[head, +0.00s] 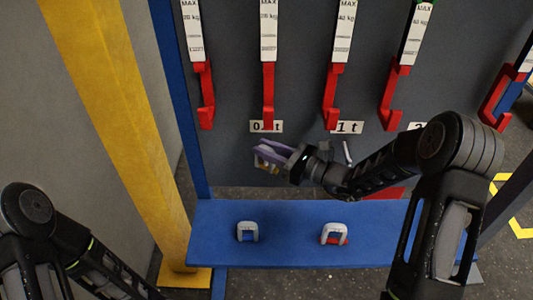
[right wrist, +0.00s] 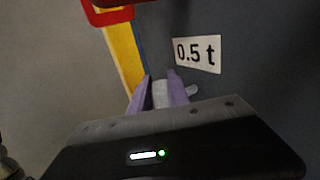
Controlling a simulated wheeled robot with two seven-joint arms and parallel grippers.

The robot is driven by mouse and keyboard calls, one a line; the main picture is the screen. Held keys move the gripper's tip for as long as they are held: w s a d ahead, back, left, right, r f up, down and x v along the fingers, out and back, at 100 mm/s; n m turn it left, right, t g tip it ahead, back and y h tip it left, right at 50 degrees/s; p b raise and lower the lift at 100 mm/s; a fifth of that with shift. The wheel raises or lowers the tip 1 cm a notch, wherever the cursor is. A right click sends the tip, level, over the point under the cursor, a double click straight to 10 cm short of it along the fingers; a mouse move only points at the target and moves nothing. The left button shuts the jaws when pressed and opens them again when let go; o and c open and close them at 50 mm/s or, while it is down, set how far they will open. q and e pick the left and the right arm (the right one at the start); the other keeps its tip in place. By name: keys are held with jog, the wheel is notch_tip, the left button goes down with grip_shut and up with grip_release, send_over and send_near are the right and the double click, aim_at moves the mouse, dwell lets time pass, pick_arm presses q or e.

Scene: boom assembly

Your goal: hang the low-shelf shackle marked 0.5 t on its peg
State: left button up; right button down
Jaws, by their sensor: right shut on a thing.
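My right gripper (head: 262,156), with purple fingers, is in front of the dark panel just below the 0.5 t label (head: 257,127). It is shut on a grey shackle (right wrist: 160,95), which shows between the fingers in the right wrist view; a yellowish bit of it shows in the head view. Its marking cannot be read. The 0.5 t label (right wrist: 197,54) is above and right of the fingers in the wrist view. A pale stub (right wrist: 192,90) beside the right finger may be the 0.5 t peg; I cannot tell whether the shackle touches it. My left gripper is out of view.
The blue low shelf (head: 290,255) holds two grey shackles, one with blue (head: 247,231) and one with red (head: 334,234). A grey peg (head: 347,152) sticks out under the 1 t label (head: 346,127). Red hooks (head: 268,95) hang above. A yellow post (head: 125,120) stands left.

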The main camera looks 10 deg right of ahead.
jog(key=shift+d+f+b, duration=0.25)
jog(key=shift+f+b, duration=0.05)
jog(key=shift+f, duration=0.6)
jog(key=c, duration=1.2)
grip_release()
jog(key=shift+f, duration=0.15)
jog(key=shift+o, duration=0.2)
jog(key=shift+s+d, duration=0.35)
jog(key=shift+d, duration=0.1)
jog(key=s+d+r, duration=0.1)
jog(key=s+d, duration=0.3)
jog(key=d, duration=0.1)
jog(key=shift+s+r+b, duration=0.15)
jog(key=shift+r+b, duration=0.15)
jog(key=shift+r, duration=0.05)
